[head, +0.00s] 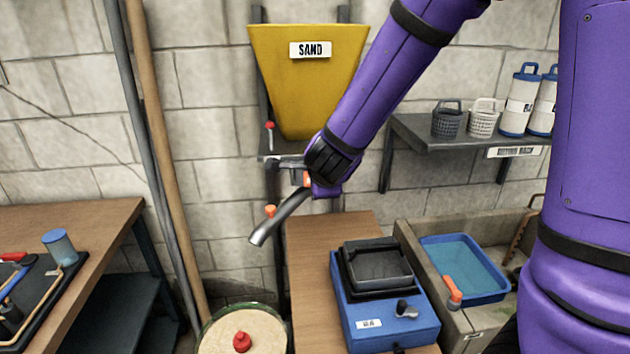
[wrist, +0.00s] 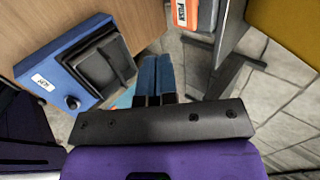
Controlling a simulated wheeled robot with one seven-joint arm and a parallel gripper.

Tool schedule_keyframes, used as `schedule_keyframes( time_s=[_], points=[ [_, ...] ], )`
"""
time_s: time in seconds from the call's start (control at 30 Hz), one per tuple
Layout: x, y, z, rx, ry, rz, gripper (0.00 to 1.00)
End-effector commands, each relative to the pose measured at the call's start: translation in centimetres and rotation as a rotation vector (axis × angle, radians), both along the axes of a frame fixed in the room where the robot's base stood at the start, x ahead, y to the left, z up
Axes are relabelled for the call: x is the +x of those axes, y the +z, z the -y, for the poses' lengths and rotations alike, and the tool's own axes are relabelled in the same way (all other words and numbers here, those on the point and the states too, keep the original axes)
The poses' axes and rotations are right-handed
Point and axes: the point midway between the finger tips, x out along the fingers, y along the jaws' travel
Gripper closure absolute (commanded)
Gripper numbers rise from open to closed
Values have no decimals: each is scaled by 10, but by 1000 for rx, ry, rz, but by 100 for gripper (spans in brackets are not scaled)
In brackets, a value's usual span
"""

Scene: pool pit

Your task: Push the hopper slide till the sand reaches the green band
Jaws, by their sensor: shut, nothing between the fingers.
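The yellow hopper (head: 308,75) marked SAND hangs on the wall; its edge shows in the wrist view (wrist: 291,28). Below it is the slide with an orange PUSH plate (head: 306,178), which also shows in the wrist view (wrist: 185,13). A grey spout (head: 275,222) slopes down left from there. Below stands a round container with a green rim (head: 205,325), a sand-coloured top and a red knob (head: 242,341). My gripper (wrist: 156,68) is shut and empty, its blue fingertips apart from the PUSH plate in the wrist view. In the head view my wrist hides the fingers.
A wooden bench (head: 302,262) carries a blue device with a black top (head: 375,315). To its right is a sink with a blue tray (head: 462,268). A shelf (head: 420,140) with baskets and bottles is on the wall. A pole (head: 160,130) leans left; another table (head: 70,222) is beyond.

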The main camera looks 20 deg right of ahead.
Motion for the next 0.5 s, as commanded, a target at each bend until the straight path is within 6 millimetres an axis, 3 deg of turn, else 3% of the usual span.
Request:
schedule_keyframes(
  time_s=[0.5],
  points=[
    [55,-53,12,0,-2,-3,100]
  ],
)
